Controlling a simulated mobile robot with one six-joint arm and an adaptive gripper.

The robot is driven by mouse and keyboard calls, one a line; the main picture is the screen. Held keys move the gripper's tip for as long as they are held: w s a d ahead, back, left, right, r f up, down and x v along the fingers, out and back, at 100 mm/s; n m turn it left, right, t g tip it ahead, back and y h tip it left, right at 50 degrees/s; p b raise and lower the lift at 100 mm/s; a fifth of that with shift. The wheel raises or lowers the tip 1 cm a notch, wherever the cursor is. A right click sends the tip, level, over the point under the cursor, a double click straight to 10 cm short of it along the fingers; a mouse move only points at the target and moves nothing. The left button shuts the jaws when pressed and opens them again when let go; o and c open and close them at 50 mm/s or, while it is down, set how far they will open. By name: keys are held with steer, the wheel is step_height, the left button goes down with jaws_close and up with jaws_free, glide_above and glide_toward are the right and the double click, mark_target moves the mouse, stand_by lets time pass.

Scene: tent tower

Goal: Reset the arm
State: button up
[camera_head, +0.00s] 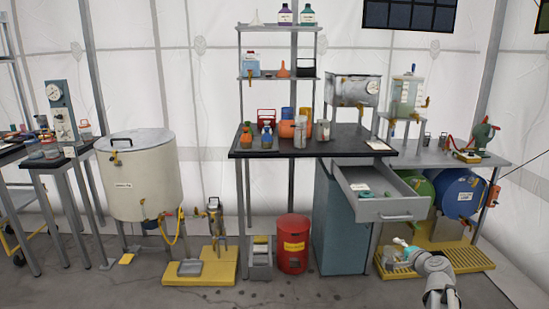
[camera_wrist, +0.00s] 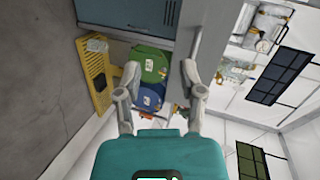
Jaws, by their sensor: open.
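My gripper (camera_head: 401,242) is at the lower right of the head view, in front of the open drawer and low over the yellow spill pallet. Its teal body fills the bottom of the wrist view, and its two grey fingers (camera_wrist: 162,76) stand wide apart with nothing held between them. My arm comes up from the bottom edge of the head view. The open grey drawer (camera_head: 398,208) juts out above and behind the gripper; small teal and pale items lie in it.
A green drum (camera_head: 421,187) and a blue drum (camera_head: 459,193) lie under the right bench, on the yellow pallet (camera_head: 466,260). A blue cabinet (camera_head: 340,225) stands left of the drawer, and a red bin (camera_head: 292,243) beyond it. Floor in front of the cabinet is clear.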

steer(key=s+a+f+n+g+y, duration=0.1)
steer(key=s+a+f+n+g, duration=0.25)
steer(key=a, duration=0.45)
steer(key=s+a+f+n+g+y, duration=0.1)
steer(key=s+a+f+n+g, duration=0.3)
steer(key=a, duration=0.5)
steer(key=s+a+f+n+g+h, duration=0.2)
steer(key=s+a+f+n+g, duration=0.15)
steer(key=s, duration=0.25)
steer(key=s+a+f+n+g+h, duration=0.2)
steer(key=s+a+n+g, duration=0.15)
steer(key=s, duration=0.35)
step_height(320, 180, up, 27)
steer(key=p, duration=2.7)
steer(key=shift+w+d+r, duration=0.2)
steer(key=shift+d, duration=0.15)
stand_by(0.8)
